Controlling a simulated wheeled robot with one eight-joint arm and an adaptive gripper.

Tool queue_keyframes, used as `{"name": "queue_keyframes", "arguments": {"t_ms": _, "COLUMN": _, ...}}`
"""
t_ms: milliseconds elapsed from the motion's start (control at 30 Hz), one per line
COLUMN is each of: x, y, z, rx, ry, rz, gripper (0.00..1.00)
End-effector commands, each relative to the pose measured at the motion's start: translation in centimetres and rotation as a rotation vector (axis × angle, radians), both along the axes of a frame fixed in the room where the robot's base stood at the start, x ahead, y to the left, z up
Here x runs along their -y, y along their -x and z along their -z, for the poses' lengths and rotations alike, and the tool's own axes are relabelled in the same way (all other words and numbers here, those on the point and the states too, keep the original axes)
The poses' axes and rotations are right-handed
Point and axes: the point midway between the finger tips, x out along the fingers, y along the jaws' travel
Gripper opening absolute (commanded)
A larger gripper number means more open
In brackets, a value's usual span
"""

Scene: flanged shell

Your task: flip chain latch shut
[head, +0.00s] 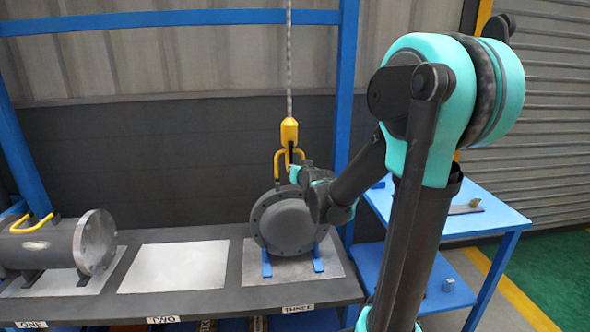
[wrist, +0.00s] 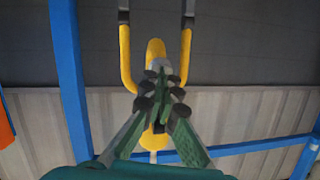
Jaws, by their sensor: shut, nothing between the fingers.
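A yellow chain hook (head: 289,132) hangs on a chain (head: 289,60) above the flanged shell (head: 284,222) over spot three. The shell's yellow handle (head: 277,160) rises at the hook. I cannot tell whether the hook bears on it. In the wrist view, the handle's bars (wrist: 125,55) stand either side of the yellow hook (wrist: 155,47). My gripper (wrist: 160,72) is shut and empty, its fingertips in front of the hook and covering its middle. In the head view my gripper (head: 299,172) is at the handle's right. The latch cannot be made out; contact is unclear.
A second shell (head: 55,243) with a yellow handle lies on spot one of the dark bench. The plate at spot two (head: 177,279) is bare. Blue frame posts (head: 345,90) stand behind. A blue table (head: 480,218) with small parts is at right.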

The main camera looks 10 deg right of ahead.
Motion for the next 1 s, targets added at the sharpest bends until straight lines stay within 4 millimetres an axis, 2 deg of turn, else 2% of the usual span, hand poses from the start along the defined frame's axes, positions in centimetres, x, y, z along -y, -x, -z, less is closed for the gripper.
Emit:
{"name": "queue_keyframes", "arguments": {"t_ms": 400, "x": 0.0, "y": -1.2, "z": 0.6, "rx": -0.002, "ry": 0.0, "rz": 0.001, "gripper": 0.0}}
{"name": "queue_keyframes", "arguments": {"t_ms": 1000, "x": 0.1, "y": -1.3, "z": 0.6, "rx": -0.002, "ry": 0.001, "rz": 0.002, "gripper": 0.0}}
